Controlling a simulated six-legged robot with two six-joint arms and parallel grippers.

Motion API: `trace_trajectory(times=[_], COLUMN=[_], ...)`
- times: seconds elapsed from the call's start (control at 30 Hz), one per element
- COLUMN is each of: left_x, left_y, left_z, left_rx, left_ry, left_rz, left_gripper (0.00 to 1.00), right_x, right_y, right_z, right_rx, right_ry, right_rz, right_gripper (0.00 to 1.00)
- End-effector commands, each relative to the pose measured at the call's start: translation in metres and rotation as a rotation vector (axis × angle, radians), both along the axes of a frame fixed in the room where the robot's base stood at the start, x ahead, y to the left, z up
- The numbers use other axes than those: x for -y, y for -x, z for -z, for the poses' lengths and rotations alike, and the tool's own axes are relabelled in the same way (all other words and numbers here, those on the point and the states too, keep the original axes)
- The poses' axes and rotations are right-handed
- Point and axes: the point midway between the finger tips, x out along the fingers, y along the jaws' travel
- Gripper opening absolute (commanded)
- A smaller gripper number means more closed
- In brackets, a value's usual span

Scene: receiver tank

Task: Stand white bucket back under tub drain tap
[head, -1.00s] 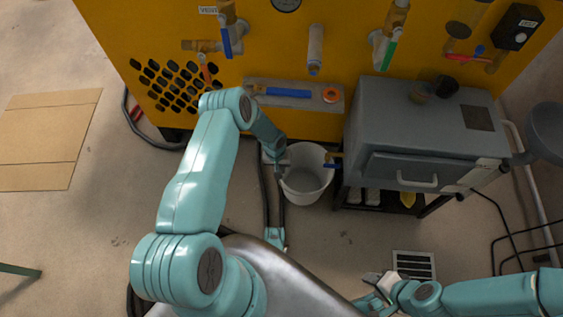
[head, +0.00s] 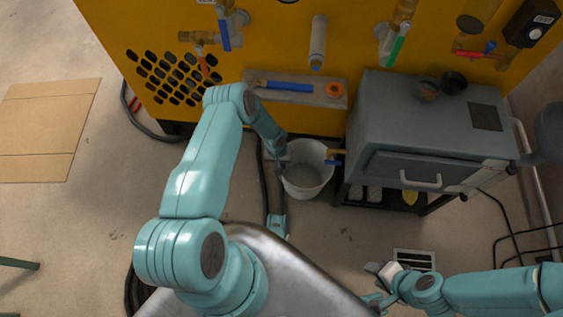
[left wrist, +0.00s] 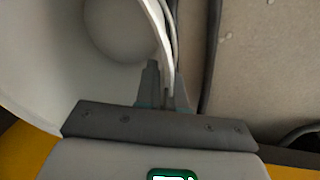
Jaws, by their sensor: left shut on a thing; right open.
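The white bucket (head: 308,180) stands upright, its open top facing up, beside the left side of the grey tub cabinet (head: 430,135). A brass tap with a blue handle (head: 333,161) sticks out from the cabinet's left side, at the bucket's right rim. My left gripper (head: 282,163) is at the bucket's left rim. In the left wrist view its fingers (left wrist: 163,90) are shut on the rim of the bucket (left wrist: 60,60), one inside and one outside. My right gripper (head: 375,283) is low at the front, open and apart from the bucket. Whether the bucket's base touches the floor is hard to tell.
A yellow panel (head: 270,45) with valves stands behind. A black hose (head: 262,190) lies left of the bucket. A floor drain grate (head: 414,260) is at lower right. Cardboard (head: 45,130) lies at far left. The floor right of the bucket's front is clear.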

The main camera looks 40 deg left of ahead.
Motion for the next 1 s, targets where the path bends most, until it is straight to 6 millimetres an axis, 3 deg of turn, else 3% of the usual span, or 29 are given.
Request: trace_trajectory(times=[0.03,0.1,0.47,0.8,1.0], left_x=[0.0,0.0,-0.001,-0.009,-0.011], left_y=[0.0,0.0,-0.001,0.002,0.005], left_z=[0.001,0.0,-0.008,-0.084,-0.114], left_rx=[0.0,0.0,0.0,0.002,0.0], left_ry=[0.0,0.0,0.0,-0.001,0.0], left_rz=[0.0,0.0,0.0,0.0,0.0], left_gripper=[0.18,0.34,0.34,0.34,0.34], right_x=[0.0,0.0,-0.001,-0.007,-0.007], right_y=[0.0,0.0,0.001,0.007,0.008], right_z=[0.001,0.0,-0.006,-0.037,-0.046], right_rx=[0.001,0.001,-0.002,-0.012,-0.014], right_ry=[0.0,0.0,0.0,-0.005,-0.006], right_rz=[0.001,0.001,-0.002,-0.027,-0.031], right_gripper=[0.43,0.43,0.43,0.43,0.43])
